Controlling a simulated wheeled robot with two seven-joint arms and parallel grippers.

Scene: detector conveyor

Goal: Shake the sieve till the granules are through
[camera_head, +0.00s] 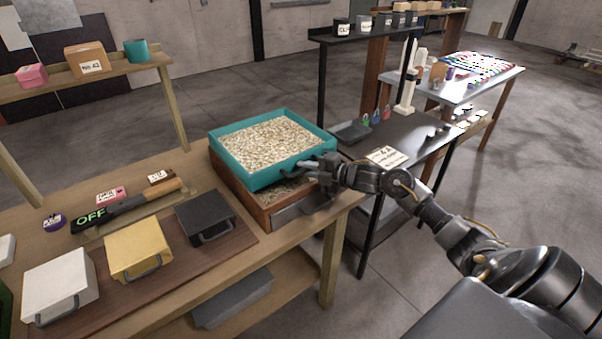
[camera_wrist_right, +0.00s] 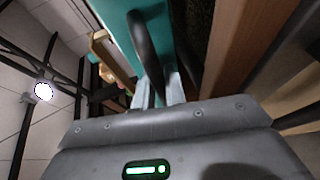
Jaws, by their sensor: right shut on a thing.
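The teal sieve (camera_head: 228,159) is a square tray filled with pale granules (camera_head: 268,142). It sits over a wooden box (camera_head: 254,205), slightly offset and tilted, so part of the box's inside shows at the front right. Some granules (camera_head: 286,192) lie in the box there. My right gripper (camera_head: 312,166) is shut on the sieve's dark handle at its right side. In the right wrist view the fingers (camera_wrist_right: 165,88) close around the dark handle (camera_wrist_right: 147,50) beside the teal wall (camera_wrist_right: 122,35). My left gripper is not in view.
White (camera_head: 60,284), yellow (camera_head: 138,250) and black (camera_head: 204,215) handled boxes stand on the table's front left. A dark bar marked OFF (camera_head: 125,207) lies behind them. A shelf (camera_head: 100,75) rises at the back left. A dark bench (camera_head: 410,140) stands to the right, past a gap.

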